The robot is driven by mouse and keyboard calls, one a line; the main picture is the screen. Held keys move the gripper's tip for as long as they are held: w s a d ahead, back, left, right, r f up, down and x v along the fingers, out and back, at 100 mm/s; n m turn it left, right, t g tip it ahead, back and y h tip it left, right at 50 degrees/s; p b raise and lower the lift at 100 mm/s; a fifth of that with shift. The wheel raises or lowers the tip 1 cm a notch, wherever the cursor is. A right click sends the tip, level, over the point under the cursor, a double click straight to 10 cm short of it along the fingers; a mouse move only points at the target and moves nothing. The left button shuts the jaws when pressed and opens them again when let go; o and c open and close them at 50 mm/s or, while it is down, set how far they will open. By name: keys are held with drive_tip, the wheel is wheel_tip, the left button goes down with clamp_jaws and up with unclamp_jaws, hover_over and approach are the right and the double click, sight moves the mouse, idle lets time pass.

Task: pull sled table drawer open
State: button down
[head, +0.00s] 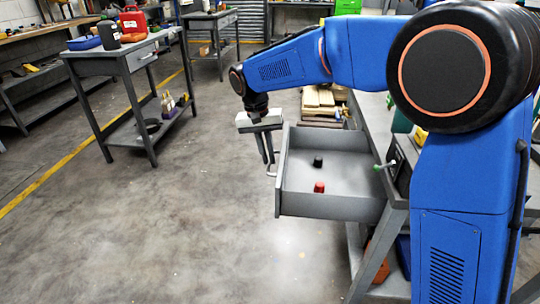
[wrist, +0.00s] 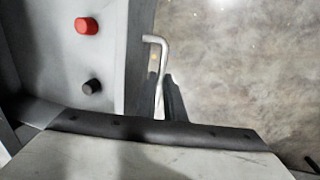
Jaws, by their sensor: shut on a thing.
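The grey sled table drawer (head: 330,205) is pulled well out from the table at right in the head view. Inside it lie a black cap (head: 318,162) and a red cap (head: 319,187); they also show in the wrist view as a black cap (wrist: 92,86) and a red cap (wrist: 87,26). My gripper (head: 268,161) points down at the drawer's outer front, shut on the bar handle (head: 271,174). In the wrist view the silver handle (wrist: 156,42) runs beside a dark finger; the gripper body hides its lower end.
A second grey table (head: 105,62) at left carries a red container (head: 132,22) and a blue tray (head: 84,43). Wood pieces (head: 320,100) lie behind the drawer. A green-tipped lever (head: 385,166) is at the table side. The floor (head: 190,230) left of the drawer is clear.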

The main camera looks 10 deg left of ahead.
drive_tip(key=c, duration=1.8)
unclamp_jaws()
drive_tip(key=shift+c, duration=0.2)
drive_tip(key=a+r, duration=0.3)
drive_tip(key=r, duration=1.4)
drive_tip(key=shift+a, duration=0.1)
